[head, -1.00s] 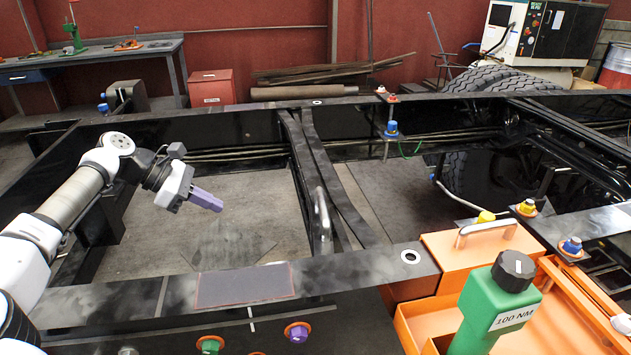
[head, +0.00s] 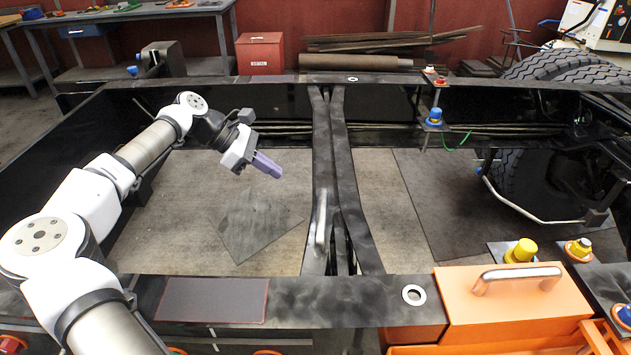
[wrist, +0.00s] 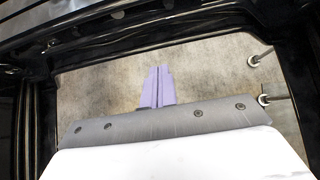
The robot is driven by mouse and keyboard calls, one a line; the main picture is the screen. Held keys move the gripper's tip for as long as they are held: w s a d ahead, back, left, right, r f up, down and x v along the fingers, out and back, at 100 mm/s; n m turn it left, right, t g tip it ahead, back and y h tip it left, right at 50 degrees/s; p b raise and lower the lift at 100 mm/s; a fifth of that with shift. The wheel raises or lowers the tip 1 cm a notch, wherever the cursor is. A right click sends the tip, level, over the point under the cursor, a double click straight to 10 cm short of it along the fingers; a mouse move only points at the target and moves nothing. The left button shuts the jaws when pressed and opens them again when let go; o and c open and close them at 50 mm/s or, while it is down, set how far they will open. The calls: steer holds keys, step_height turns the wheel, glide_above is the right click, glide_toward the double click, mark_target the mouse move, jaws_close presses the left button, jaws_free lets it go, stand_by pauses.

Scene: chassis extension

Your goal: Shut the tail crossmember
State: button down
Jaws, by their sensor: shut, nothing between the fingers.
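Two dark steel beams span the chassis frame side by side in the head view. The left one, which I take to be the tail crossmember (head: 322,150), carries a silver bar handle (head: 321,220) near its front end. A narrow gap shows between the beams towards the front. My gripper (head: 275,170) has purple fingers pressed together with nothing between them. It hangs in the open bay left of the handle, apart from it. The fingers also show in the wrist view (wrist: 157,86), above the floor. I cannot identify the crossmember in the wrist view.
The front rail (head: 240,300) bears a dark mat (head: 212,300). An orange toolbox (head: 515,305) stands at the front right. The back rail (head: 290,79) closes the far side. A floor plate (head: 258,222) lies below. Two metal rods show right in the wrist view (wrist: 261,57).

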steer(key=d+f+p, duration=0.2)
steer(key=d+f, duration=0.3)
steer(key=d, duration=0.4)
steer(key=shift+d+p, duration=0.25)
steer(key=shift+p, duration=0.1)
steer(key=d+b, duration=0.2)
steer(key=d, duration=0.3)
steer(key=shift+d, duration=0.15)
steer(key=shift+r, duration=0.1)
steer(key=shift+d, duration=0.15)
